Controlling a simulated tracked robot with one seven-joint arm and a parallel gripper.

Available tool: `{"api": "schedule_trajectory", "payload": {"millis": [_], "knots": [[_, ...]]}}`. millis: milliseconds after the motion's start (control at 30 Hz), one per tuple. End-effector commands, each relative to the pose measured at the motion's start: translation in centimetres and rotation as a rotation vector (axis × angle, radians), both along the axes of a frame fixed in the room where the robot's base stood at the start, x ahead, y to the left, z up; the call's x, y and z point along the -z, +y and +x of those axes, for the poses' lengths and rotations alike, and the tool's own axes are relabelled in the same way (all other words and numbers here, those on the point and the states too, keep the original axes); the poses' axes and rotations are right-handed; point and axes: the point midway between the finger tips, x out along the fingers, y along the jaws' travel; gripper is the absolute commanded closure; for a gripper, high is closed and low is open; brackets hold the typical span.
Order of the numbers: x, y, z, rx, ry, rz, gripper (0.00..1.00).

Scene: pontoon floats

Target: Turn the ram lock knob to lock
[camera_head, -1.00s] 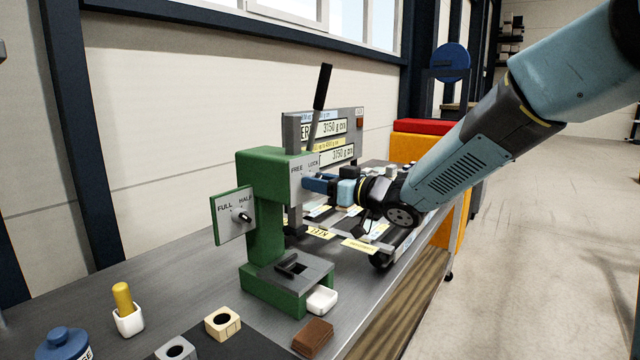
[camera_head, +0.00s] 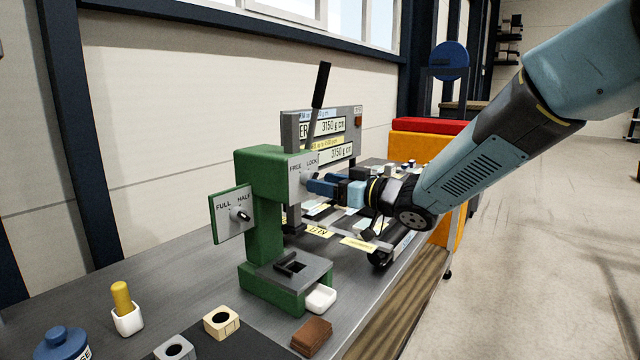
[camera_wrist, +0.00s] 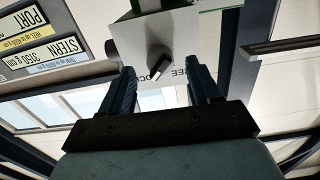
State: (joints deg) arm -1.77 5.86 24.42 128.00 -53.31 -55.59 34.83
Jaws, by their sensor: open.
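The green press (camera_head: 262,215) stands on the bench with a grey FREE/LOCK plate (camera_head: 297,172) on its upper head. My gripper (camera_head: 309,184) is at that plate, reaching from the right; its fingers hide the ram lock knob in the head view. In the wrist view the dark ram lock knob (camera_wrist: 160,62) shows on the plate, between the tips of my open gripper (camera_wrist: 160,69), with gaps on both sides. The FREE and LOCK lettering is upside down there and partly covered by the fingers. I cannot tell surely which word the knob points at.
A FULL/HALF plate (camera_head: 232,214) with its own small knob juts out at the press's left. A long lever (camera_head: 319,95) rises above. A white tray (camera_head: 320,298), brown block (camera_head: 312,336) and beige block (camera_head: 221,322) lie near the front edge.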

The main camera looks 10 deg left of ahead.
Motion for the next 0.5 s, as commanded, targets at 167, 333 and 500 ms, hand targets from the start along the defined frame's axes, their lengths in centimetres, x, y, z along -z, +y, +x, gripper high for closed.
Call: {"api": "schedule_trajectory", "payload": {"millis": [167,333,500], "knots": [[0.0,-3.4,-1.3,0.004,-0.001,-0.003,0.38],[0.0,-6.5,-2.6,0.004,-0.001,-0.002,0.38],[0.1,-8.8,-3.6,0.003,0.001,-0.002,0.38]]}}
